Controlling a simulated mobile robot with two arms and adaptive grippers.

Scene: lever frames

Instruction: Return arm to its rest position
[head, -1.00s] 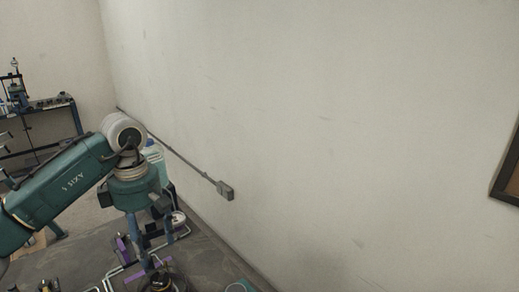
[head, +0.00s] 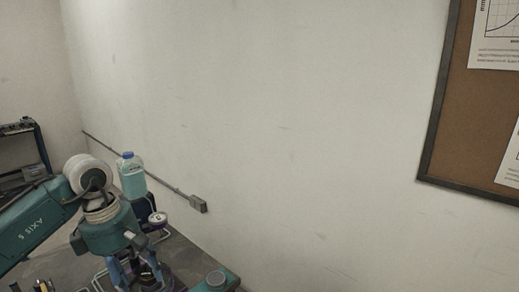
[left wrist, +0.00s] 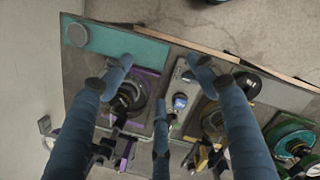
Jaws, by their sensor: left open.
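My left arm comes in from the left in the head view, with a teal link and a teal wrist. My left gripper (head: 142,278) points down over the bench at the bottom of the picture, and its fingertips are partly cut off or hidden. In the left wrist view the gripper (left wrist: 160,76) shows blue fingers spread wide apart, open, with nothing between them. They hang above bench devices, among them a dark round part on a purple base (left wrist: 130,97) and a grey panel with a small display (left wrist: 180,101). My right arm is not in view.
A bottle of pale blue liquid (head: 132,177) stands behind the wrist, near the wall. A socket box (head: 198,203) is on the wall. A cork board (head: 455,115) hangs at the right. A teal plate with a grey knob (left wrist: 120,42) lies at the bench's edge.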

